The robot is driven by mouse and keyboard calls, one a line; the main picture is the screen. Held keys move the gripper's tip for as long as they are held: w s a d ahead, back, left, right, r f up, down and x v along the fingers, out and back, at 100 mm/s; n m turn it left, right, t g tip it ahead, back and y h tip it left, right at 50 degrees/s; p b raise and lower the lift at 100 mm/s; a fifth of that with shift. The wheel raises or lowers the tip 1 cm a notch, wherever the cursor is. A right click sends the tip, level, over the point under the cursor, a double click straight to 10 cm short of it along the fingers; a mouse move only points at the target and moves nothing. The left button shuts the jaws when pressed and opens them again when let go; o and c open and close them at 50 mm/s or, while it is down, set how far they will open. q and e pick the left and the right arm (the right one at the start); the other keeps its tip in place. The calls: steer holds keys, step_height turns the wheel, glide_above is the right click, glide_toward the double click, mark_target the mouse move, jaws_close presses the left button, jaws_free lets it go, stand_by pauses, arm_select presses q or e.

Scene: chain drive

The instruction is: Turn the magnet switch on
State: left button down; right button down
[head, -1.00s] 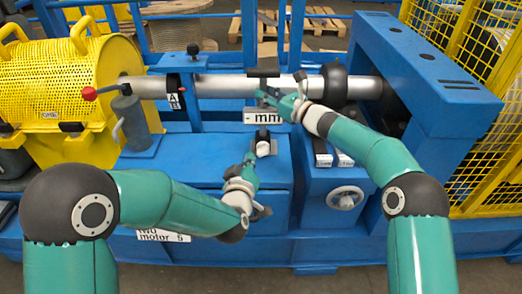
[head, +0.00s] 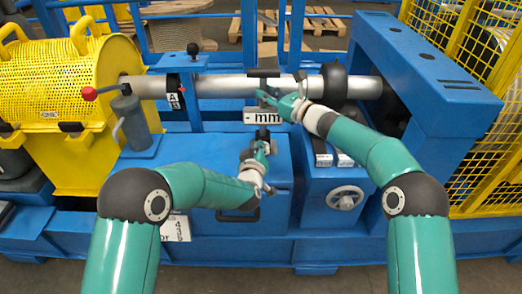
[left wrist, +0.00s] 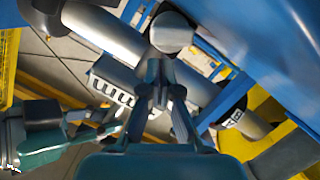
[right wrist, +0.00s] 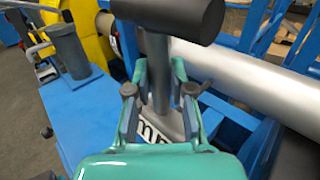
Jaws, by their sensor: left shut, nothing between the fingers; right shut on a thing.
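A small dark fitting with a knob (head: 262,134), which looks like the magnet switch, sits on the blue housing below the "mm" plate in the head view. A round grey-ended knob (left wrist: 172,32) shows just beyond my left fingertips in the left wrist view; I take it for the same fitting. My left gripper (head: 259,149) is shut and empty in front of it, partly hiding it; I cannot tell whether they touch. My right gripper (head: 268,97) is shut on a grey post (right wrist: 158,75) with a dark cylindrical head (right wrist: 168,18), above the "mm" plate (head: 262,116).
A long grey shaft (head: 225,86) runs behind both grippers, with a black collar (head: 334,84) on it. A red-knobbed lever (head: 89,94) and yellow mesh guard (head: 50,85) stand left. The blue housing top (head: 205,150) has free room.

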arm_select(q)
steer(key=shift+d+f, duration=0.35)
steer(key=shift+f, duration=0.15)
